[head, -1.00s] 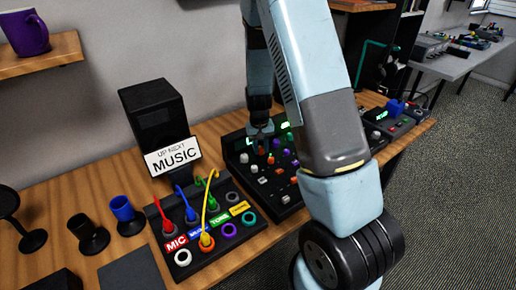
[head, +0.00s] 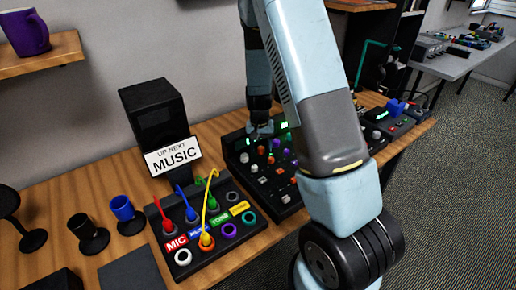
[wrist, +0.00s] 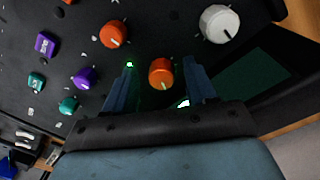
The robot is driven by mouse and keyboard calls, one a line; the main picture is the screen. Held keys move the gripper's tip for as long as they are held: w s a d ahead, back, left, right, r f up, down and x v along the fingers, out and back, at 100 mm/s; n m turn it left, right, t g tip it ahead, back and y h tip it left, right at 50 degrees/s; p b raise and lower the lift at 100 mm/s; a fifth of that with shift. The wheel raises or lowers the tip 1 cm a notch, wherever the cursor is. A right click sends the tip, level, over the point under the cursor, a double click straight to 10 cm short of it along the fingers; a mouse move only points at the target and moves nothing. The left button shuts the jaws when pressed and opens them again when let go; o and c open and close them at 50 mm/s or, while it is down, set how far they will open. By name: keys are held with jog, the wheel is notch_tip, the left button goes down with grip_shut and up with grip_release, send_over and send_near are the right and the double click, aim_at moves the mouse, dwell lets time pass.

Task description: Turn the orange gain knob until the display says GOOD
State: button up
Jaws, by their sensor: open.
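An orange knob (wrist: 160,73) with a pale pointer line sits on the black control panel (wrist: 140,15). My gripper (wrist: 158,88) is open, with one blue finger on each side of this knob and visible gaps between. A second orange knob (wrist: 113,33) lies outside the fingers, up and left. A small green light (wrist: 130,64) glows by the left finger. A dark green screen (wrist: 250,80) is right of the gripper; a lit green-white patch shows partly behind the gripper. In the head view my gripper (head: 261,130) is at the panel's back edge, near a green display (head: 285,125) too small to read.
A white knob (wrist: 219,23), a purple knob (wrist: 84,78) and a teal knob (wrist: 68,105) stand nearby on the panel. Left of the panel is a patch board (head: 205,232) with coloured cables, and a MUSIC sign (head: 171,156). A blue cup (head: 124,209) stands further left.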

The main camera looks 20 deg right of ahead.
aim_at(259, 148)
jog(key=shift+w+r, duration=0.1)
jog(key=shift+r, duration=0.55)
notch_tip(259, 148, up, 12)
jog(key=shift+a+r, duration=0.25)
